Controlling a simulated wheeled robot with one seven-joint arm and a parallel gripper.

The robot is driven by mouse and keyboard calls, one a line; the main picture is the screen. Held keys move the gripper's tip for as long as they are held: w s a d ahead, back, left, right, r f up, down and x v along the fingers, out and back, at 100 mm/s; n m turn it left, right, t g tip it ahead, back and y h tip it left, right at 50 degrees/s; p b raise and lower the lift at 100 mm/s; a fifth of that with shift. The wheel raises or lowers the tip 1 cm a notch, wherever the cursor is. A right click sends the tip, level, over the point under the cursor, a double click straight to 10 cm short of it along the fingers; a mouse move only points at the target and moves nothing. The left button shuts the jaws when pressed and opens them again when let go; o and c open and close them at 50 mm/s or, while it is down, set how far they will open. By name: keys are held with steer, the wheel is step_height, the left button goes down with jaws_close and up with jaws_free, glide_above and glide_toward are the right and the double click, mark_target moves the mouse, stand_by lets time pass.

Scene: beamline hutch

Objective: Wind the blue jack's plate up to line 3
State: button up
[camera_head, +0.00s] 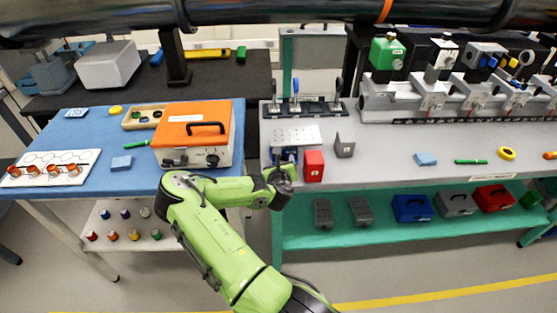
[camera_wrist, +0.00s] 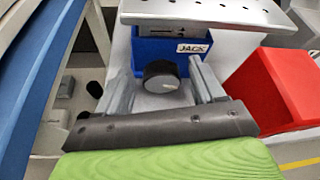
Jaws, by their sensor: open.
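The blue jack (camera_wrist: 150,50), labelled JACK, stands near the left end of the grey bench; its blue body also shows in the head view (camera_head: 280,153), partly behind my gripper. Its silver perforated plate (camera_wrist: 225,14) is on top, and shows level in the head view (camera_head: 296,135). A round black knob (camera_wrist: 160,77) with a pale mark faces me. My gripper (camera_wrist: 161,82) is open, one finger on each side of the knob; contact is unclear. My gripper also shows in the head view (camera_head: 283,176).
A red block (camera_wrist: 272,88) stands close to the right of the jack, also in the head view (camera_head: 314,166). A grey block (camera_head: 345,146) is beyond it. The blue table (camera_head: 90,140) with an orange-topped case (camera_head: 195,127) is to the left.

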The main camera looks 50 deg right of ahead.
steer(key=shift+s+a, duration=0.1)
steer(key=shift+c, duration=0.6)
steer(key=c, duration=0.9)
steer(key=shift+r, duration=0.1)
steer(key=shift+c, duration=0.2)
steer(key=shift+p, duration=0.5)
steer(key=shift+r+p, duration=0.1)
steer(key=shift+p, duration=0.3)
steer(key=m+t+y+p, duration=0.1)
steer(key=p, duration=0.2)
steer(key=shift+s+r+m, duration=0.1)
steer(key=shift+s+m, duration=0.05)
steer(key=shift+m, duration=0.25)
steer(key=p, duration=0.1)
steer(key=m+t+p, duration=0.1)
steer(key=m+y+p, duration=0.1)
steer(key=p, duration=0.1)
steer(key=shift+d+f, duration=0.25)
